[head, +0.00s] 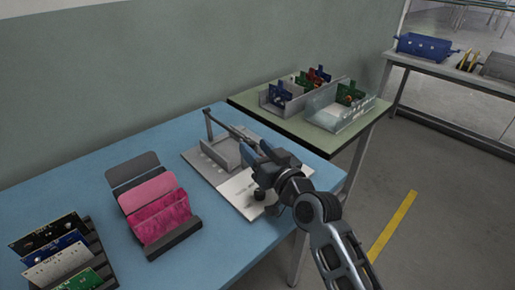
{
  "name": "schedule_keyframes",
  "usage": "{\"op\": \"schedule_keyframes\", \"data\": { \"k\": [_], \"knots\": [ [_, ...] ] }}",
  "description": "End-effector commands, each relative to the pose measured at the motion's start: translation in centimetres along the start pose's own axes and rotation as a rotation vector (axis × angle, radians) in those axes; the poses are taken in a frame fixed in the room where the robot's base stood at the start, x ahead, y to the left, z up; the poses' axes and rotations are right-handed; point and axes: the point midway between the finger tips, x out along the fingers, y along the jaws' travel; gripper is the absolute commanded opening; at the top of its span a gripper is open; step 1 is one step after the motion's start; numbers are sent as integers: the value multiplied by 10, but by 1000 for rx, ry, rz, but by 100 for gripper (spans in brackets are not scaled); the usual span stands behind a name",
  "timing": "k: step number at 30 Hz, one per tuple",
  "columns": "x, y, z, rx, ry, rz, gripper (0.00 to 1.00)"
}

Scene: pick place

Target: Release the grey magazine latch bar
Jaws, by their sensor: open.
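The grey magazine latch bar (232,129) runs from a small upright post at the back left of a pale base plate (203,165) toward my gripper. A grey magazine block (222,152) stands on the plate just below and in front of the bar. My gripper (256,153) is over the right part of the plate, beside the bar's right end, with its blue-grey fingers apart. The gripper and wrist hide the bar's right end, so I cannot tell whether the fingers touch it. I see nothing held between them.
Pink and grey panels (155,200) stand in a dark rack left of the plate. Another rack of circuit boards (55,250) is at the front left. A green table (290,125) with bins of coloured parts is behind right. The blue table (225,245) is bare in front.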

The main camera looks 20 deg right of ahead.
Motion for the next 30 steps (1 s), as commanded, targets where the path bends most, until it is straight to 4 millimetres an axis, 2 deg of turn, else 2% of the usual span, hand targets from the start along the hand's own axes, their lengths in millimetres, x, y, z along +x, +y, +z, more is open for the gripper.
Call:
{"op": "schedule_keyframes", "data": {
  "k": [7, 23, 30],
  "knots": [
    [1, 0, 0, 0, 0, 0, 50],
    [1, 0, 0, 0, 0, 0, 0],
    [1, 0, 0, 0, 0, 0, 0]
  ]
}}
